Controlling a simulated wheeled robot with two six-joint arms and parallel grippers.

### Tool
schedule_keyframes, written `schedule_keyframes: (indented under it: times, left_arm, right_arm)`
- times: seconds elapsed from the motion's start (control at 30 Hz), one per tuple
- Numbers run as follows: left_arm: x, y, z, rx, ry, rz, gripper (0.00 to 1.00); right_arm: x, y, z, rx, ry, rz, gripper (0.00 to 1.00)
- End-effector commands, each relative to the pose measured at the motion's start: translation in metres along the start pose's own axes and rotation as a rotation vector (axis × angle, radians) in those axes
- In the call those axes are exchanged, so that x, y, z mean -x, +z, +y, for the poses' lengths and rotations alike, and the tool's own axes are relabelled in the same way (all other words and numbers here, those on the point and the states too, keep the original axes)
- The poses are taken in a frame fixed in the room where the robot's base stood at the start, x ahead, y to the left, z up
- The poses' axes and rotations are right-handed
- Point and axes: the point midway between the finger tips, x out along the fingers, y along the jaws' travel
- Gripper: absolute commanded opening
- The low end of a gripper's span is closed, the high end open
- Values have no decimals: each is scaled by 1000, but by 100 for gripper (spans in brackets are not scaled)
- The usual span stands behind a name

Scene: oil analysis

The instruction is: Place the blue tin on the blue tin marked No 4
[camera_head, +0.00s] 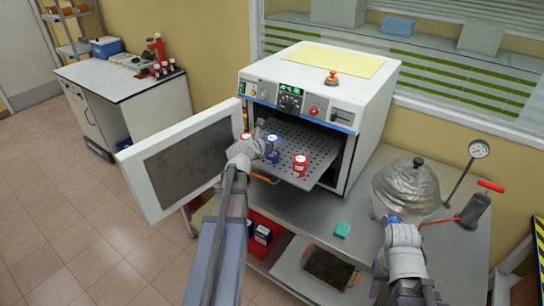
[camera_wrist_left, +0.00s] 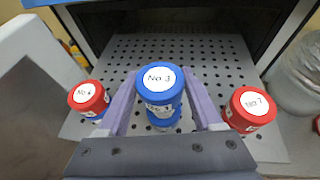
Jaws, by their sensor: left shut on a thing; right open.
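My left gripper (camera_head: 268,147) is shut on a blue tin (camera_wrist_left: 159,79) whose lid reads No 3, over the perforated tray. The blue tin also shows in the head view (camera_head: 273,154). In the left wrist view, more blue and white (camera_wrist_left: 166,125) shows directly below it, like a second blue tin; its lid number is hidden. I cannot tell whether the two touch. My right gripper (camera_head: 393,222) is open, low on the right by the metal dome.
A red tin (camera_wrist_left: 88,97) stands left of the gripper and a red No 7 tin (camera_wrist_left: 252,108) right. The perforated tray (camera_head: 313,141) extends from the white oven (camera_head: 325,85), whose door (camera_head: 185,165) hangs open at left. A domed metal vessel (camera_head: 408,190) stands on the bench.

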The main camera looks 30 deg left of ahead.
Motion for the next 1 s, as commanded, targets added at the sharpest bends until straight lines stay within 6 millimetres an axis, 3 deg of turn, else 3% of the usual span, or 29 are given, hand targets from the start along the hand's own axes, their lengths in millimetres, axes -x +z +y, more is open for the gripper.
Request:
schedule_keyframes:
  times: [0.17,0.5,0.93,0.97,1.0]
  left_arm:
    - [-1,-2,0,0,0,0,10]
    - [-15,-36,0,0,0,0,10]
    - [-16,-39,0,0,0,0,10]
    - [-16,-38,0,0,0,0,69]
    - [-15,-37,0,0,0,0,74]
  right_arm:
    - [-2,0,0,0,0,0,50]
    - [-39,-2,-4,-2,0,0,50]
    - [-42,-2,-4,-2,0,0,50]
    - [-40,-2,-4,-2,0,0,50]
    - [-40,-2,-4,-2,0,0,50]
